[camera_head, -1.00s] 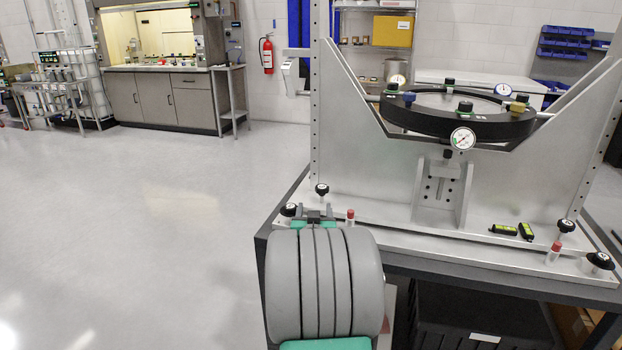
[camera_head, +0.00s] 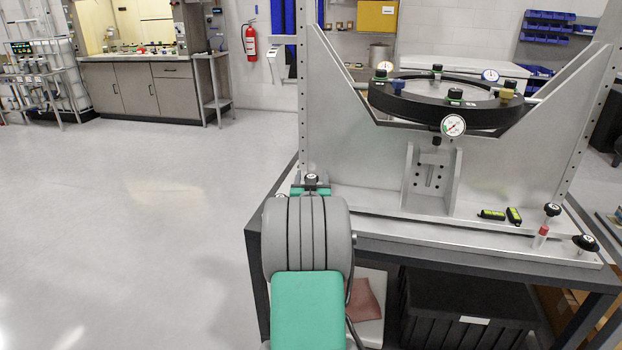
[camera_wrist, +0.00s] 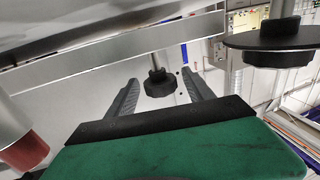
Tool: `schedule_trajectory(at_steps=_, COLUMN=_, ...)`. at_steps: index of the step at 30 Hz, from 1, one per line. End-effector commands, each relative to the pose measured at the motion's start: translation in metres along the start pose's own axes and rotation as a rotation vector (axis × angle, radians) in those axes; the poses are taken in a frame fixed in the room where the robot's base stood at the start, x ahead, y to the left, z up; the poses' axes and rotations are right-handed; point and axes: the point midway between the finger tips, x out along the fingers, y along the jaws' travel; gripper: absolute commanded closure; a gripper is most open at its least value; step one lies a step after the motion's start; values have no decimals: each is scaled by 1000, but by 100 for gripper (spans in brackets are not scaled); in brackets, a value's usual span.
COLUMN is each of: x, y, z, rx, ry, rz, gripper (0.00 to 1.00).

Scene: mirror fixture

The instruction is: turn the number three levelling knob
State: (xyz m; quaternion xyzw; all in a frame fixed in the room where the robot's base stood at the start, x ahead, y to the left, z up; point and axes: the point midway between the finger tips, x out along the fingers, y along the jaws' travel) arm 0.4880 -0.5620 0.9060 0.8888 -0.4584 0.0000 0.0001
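The levelling knobs are black with pale tops, on the fixture's base plate (camera_head: 480,232). One knob (camera_head: 311,180) shows at the left end, just past my gripper (camera_head: 311,191). Two more stand at the right end, a raised knob (camera_head: 551,209) and a low, wide knob (camera_head: 585,243). I cannot read their numbers. In the wrist view my gripper (camera_wrist: 160,92) is open, its two fingers apart. A black lobed knob (camera_wrist: 160,84) on a rod appears between the fingers, not visibly gripped. A larger black knob with a disc (camera_wrist: 278,42) is at the upper right.
A red-ended post (camera_wrist: 22,150) is close at the left in the wrist view. The fixture holds a round black ring (camera_head: 440,112) with a dial gauge (camera_head: 453,125). The floor at left is clear.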

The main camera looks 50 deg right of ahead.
Motion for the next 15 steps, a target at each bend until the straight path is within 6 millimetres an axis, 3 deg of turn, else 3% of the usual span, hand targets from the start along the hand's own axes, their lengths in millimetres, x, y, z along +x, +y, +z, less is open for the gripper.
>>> schedule_trajectory(at_steps=15, x=0, y=-1, z=0, rx=0, ry=0, rz=-2, gripper=82)
